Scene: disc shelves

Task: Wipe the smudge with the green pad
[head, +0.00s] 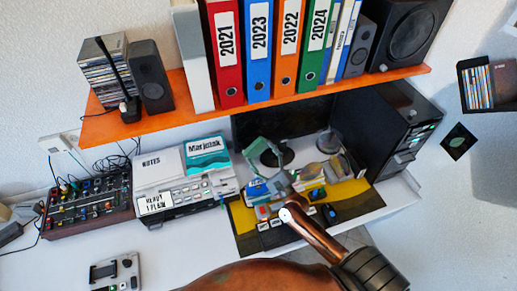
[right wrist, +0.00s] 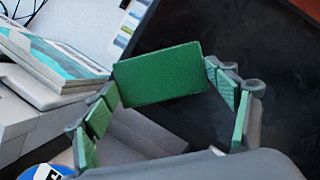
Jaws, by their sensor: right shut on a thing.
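The green pad (right wrist: 158,75) is a flat, textured rectangle in the middle of the right wrist view. My right gripper (head: 274,176) reaches over the desk below the shelf in the head view. It is shut on the pad, with a green-lined finger at each side of it in the right wrist view. The dark monitor screen (right wrist: 268,75) lies behind the pad there; I cannot tell whether the pad touches it. The monitor (head: 305,130) also shows under the shelf in the head view. I cannot make out a smudge clearly. My left gripper is out of view.
An orange shelf (head: 200,124) with several binders and speakers hangs above. A black computer tower (head: 385,125) stands right of the monitor. A yellow and dark mat (head: 355,205) lies under my right arm.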

